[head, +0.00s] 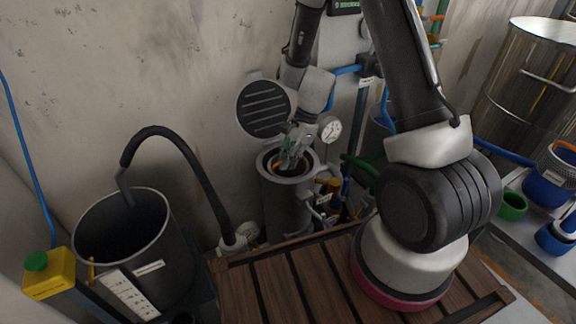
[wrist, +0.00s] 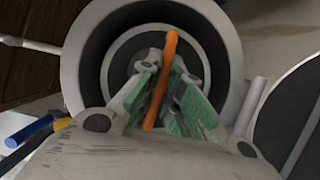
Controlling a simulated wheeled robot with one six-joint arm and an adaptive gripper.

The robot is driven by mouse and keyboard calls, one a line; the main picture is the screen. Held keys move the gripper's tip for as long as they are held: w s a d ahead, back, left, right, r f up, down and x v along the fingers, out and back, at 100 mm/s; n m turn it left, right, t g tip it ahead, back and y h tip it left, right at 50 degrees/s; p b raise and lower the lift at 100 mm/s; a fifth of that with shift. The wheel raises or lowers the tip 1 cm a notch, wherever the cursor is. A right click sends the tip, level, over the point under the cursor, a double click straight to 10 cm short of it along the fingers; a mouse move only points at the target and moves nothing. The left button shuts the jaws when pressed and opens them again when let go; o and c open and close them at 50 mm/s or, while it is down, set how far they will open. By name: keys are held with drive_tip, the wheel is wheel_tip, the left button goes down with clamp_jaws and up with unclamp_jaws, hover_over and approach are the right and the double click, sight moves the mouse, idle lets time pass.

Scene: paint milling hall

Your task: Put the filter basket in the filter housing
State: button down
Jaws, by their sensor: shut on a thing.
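The filter housing (head: 286,207) is an upright grey cylinder with an open top, standing behind the wooden slatted platform. In the wrist view its pale rim (wrist: 73,65) surrounds a dark bore. My gripper (head: 292,158) points down into the mouth of the housing. In the wrist view its green-padded fingers (wrist: 164,98) are shut on the orange handle (wrist: 171,48) of the filter basket. The basket's round grey rim (wrist: 117,62) shows inside the housing's ring. The fingers hide much of the basket, and I cannot tell how deep it sits or whether it touches bottom.
A pressure gauge (head: 330,128) and pipework stand close to the right of the housing. A dark bucket (head: 165,262) with a black hose (head: 190,150) is at the left. The slatted platform (head: 285,290) is bare in front. A large metal drum (head: 515,95) stands at the far right.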

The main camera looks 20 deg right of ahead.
wheel_tip(320, 180, down, 2)
drive_tip(key=shift+f, duration=0.1)
drive_tip(key=c, duration=1.6)
unclamp_jaws()
